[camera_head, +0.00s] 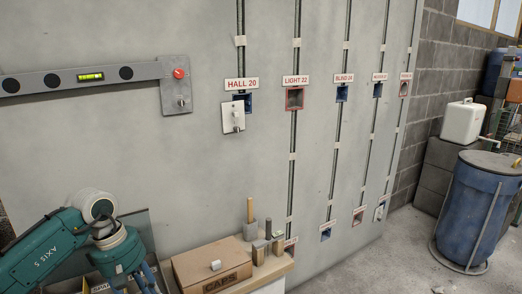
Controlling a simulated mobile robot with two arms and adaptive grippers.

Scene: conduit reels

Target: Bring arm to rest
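My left arm, teal with a white joint and the marking AXIS 5, comes in at the lower left. It bends down in front of the wall, and its end runs out of the bottom edge, so no gripper fingers show. My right arm and gripper are not in view. No held object is visible.
A wooden bench (283,264) holds a cardboard CAPS box (200,268) and small tools beside my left arm. The grey wall panel (215,190) carries labelled boxes, including HALL 20 (241,84). A blue barrel (468,215) stands right. Floor between is mostly clear.

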